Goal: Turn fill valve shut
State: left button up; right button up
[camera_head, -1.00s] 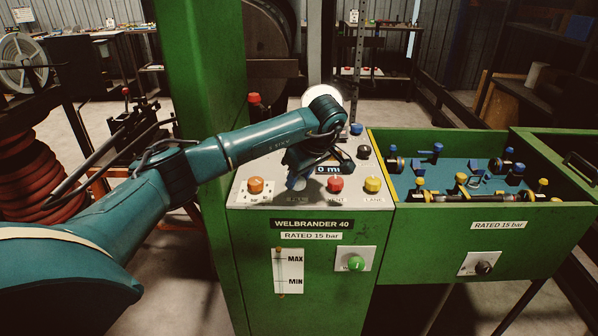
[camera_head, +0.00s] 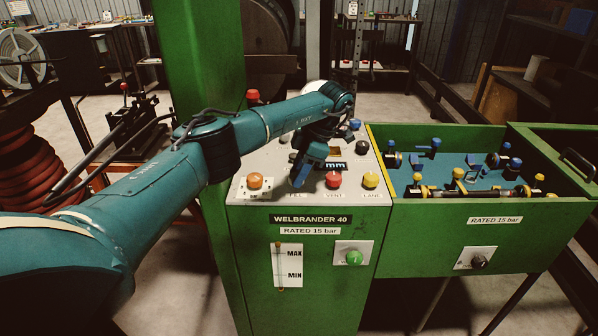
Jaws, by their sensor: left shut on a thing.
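The fill valve sits on the sloping grey control panel (camera_head: 262,168), in the row between the orange knob (camera_head: 255,181) and the red VENT knob (camera_head: 333,180). My left gripper (camera_head: 301,180) comes down on it from above and is shut on it. The gripper hides nearly all of the valve, so its handle angle cannot be read. Only part of its label shows below the gripper. My right gripper is not in view.
The yellow LANE knob (camera_head: 370,180) stands right of VENT. A green tray (camera_head: 470,235) with blue and yellow fittings adjoins on the right. A green button (camera_head: 354,258) is on the front.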

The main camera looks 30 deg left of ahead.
pick_arm(q)
jog(key=shift+w+n+g+h+b, duration=0.1)
jog(key=shift+n+g+h+b, duration=0.25)
jog(key=shift+n, duration=0.95)
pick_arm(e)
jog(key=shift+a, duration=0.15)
pick_arm(q)
jog(key=shift+a, duration=0.1)
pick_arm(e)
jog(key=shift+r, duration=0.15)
pick_arm(q)
jog(key=o, duration=1)
jog(key=shift+c, duration=0.2)
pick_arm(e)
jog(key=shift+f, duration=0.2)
pick_arm(q)
jog(key=shift+r, duration=0.1)
